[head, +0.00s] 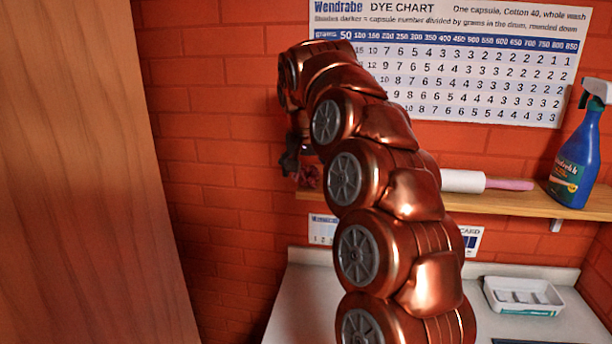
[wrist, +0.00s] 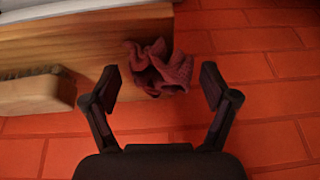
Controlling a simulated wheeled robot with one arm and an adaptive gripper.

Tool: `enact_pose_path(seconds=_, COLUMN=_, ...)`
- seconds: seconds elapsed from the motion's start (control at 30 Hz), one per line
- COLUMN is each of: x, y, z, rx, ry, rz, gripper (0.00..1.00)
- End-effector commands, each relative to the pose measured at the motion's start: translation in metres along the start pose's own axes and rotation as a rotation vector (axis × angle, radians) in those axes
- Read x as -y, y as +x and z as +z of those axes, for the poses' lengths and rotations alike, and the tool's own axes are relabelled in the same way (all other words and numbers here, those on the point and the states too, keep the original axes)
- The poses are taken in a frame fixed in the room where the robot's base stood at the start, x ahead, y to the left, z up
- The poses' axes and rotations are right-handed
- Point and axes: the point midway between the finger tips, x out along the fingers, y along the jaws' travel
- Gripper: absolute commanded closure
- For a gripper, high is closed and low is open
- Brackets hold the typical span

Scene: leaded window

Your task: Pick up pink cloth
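The pink cloth (wrist: 160,68) is a crumpled, dark pink bundle at the end of a wooden shelf, in the middle of the wrist view. Part of it lies over the shelf edge. My gripper (wrist: 160,84) is open, with one finger on each side of the cloth and a gap to both. In the head view the cloth (head: 309,176) shows small beside my dark gripper (head: 290,163), at the shelf's left end. My arm hides much of the shelf there.
The wooden shelf (head: 540,203) runs along the orange brick wall and holds a white roller (head: 463,181) and a blue spray bottle (head: 577,160). A wooden block (wrist: 38,95), perhaps a brush, is left of the cloth. A white tray (head: 523,296) stands on the counter below.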

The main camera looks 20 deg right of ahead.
Motion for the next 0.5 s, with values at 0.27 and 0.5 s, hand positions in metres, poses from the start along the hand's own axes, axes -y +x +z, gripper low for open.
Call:
enact_pose_path(seconds=0.27, x=0.0000, y=-0.0001, z=-0.0001, rx=0.000, ry=0.000, rz=0.000, gripper=0.48)
enact_pose_path(seconds=0.5, x=0.0000, y=-0.0002, z=-0.0001, rx=0.000, ry=0.000, rz=0.000, gripper=0.49)
